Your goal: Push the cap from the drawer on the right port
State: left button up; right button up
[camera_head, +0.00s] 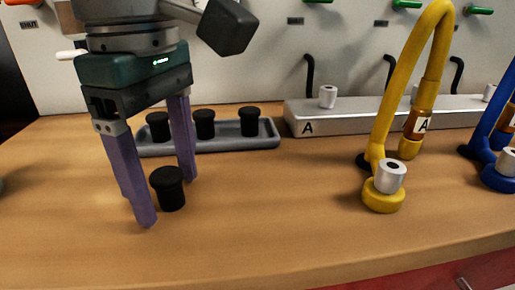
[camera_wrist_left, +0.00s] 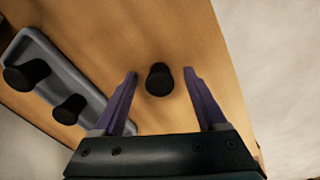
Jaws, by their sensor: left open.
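A black cap (camera_head: 170,192) stands upright on the wooden worktop, apart from the tray. My left gripper (camera_head: 166,202) has purple fingers, points down and is open. In the left wrist view the same cap (camera_wrist_left: 159,82) shows between the open fingertips (camera_wrist_left: 160,74), with a gap on each side. A yellow hose (camera_head: 383,110) arches at the right, with a silver fitting (camera_head: 390,176) on its yellow base. A blue hose (camera_head: 490,145) is partly cut off at the right edge. I cannot tell which opening is the right port. My right gripper is not in view.
A grey tray (camera_head: 215,145) behind the gripper holds several black caps. A long grey block (camera_head: 350,117) marked A carries silver fittings at the back. A red drawer front (camera_head: 440,275) with a handle is below the worktop edge. The front middle of the worktop is clear.

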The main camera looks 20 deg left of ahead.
pick_arm(q)
jog(key=shift+f, duration=0.1)
grip_shut()
dwell(0.7)
